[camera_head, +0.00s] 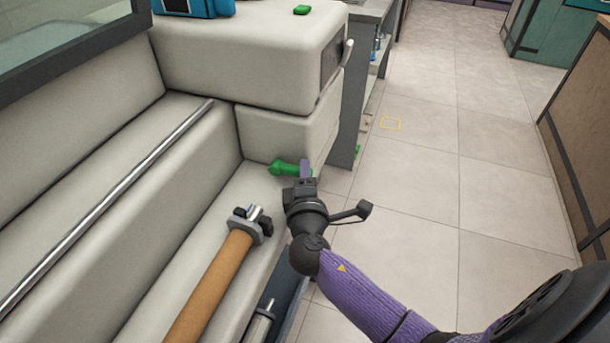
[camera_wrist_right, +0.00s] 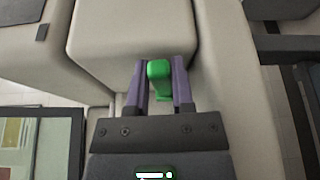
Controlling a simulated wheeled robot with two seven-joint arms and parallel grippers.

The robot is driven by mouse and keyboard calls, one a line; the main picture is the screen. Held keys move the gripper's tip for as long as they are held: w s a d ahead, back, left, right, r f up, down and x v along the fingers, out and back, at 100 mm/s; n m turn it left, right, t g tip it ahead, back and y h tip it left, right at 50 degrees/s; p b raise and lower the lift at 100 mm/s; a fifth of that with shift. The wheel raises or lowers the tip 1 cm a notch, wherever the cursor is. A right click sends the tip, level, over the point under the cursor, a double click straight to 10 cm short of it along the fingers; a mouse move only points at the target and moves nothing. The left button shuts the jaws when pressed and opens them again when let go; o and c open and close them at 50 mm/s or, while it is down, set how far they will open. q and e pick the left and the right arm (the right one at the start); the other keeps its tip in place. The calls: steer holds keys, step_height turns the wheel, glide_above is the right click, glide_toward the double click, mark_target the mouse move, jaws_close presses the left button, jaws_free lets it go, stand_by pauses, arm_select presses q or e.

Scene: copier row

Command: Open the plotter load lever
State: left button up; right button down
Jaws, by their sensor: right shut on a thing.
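The plotter (camera_head: 196,188) is a large cream-coloured machine filling the left of the head view. Its green load lever (camera_head: 281,168) sticks out at the front, just below the protruding end block. My right gripper (camera_head: 304,170) is at the lever, its purple fingers partly covering it. In the right wrist view the green lever (camera_wrist_right: 159,78) lies between the two purple fingers (camera_wrist_right: 159,92), which are shut on it. My left gripper does not show in either view.
An orange-brown roll (camera_head: 212,284) lies along the plotter's front, left of my right arm. A metal bar (camera_head: 110,205) runs above it. A small green piece (camera_head: 301,10) and a blue item (camera_head: 197,7) are on top. The tiled floor (camera_head: 420,200) at right is clear.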

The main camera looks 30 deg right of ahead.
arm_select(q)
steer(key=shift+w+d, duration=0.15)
arm_select(e)
steer(key=c, duration=0.7)
jaws_free()
steer(key=shift+o, duration=1.1)
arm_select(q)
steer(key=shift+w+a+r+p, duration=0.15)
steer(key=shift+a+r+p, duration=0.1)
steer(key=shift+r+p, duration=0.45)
arm_select(e)
steer(key=v, duration=1)
